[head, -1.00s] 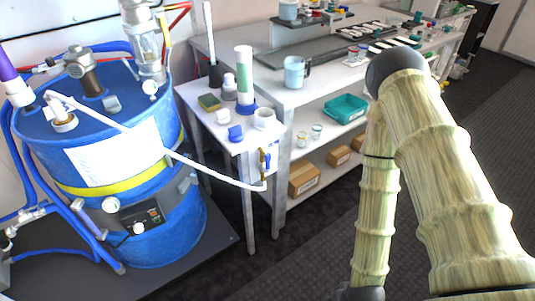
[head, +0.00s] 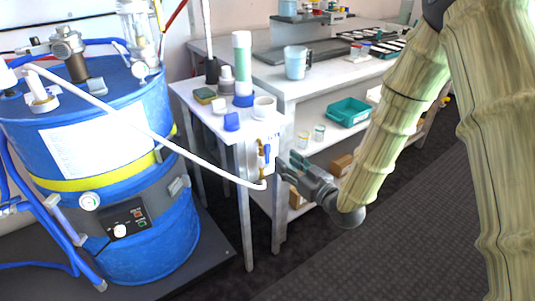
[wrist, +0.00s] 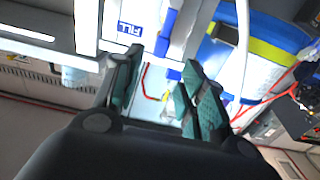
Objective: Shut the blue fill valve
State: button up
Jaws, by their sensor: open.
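The blue fill valve (head: 266,150) has a small blue handle and brass-coloured parts. It sits at the front of the small white side table, just above the end of a white hose (head: 215,172). My gripper (head: 284,168) is just right of the valve in the head view, its fingers pointing towards it, apparently apart from it. In the wrist view my gripper (wrist: 162,60) is open with nothing between its fingers. A label reading FILL (wrist: 130,29) is beyond the fingertips, with a blue part (wrist: 165,32) beside it that looks like the valve handle.
A large blue drum (head: 150,235) with a yellow band stands at left. The white side table (head: 190,92) holds a tall green-and-white cylinder (head: 242,65) and several small containers. A bench with shelves (head: 345,82) stands behind. The dark floor at right is clear.

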aim_at(269, 148)
jog(key=x, duration=1)
jog(key=shift+w+a, duration=0.2)
jog(key=shift+w, duration=0.05)
grip_shut()
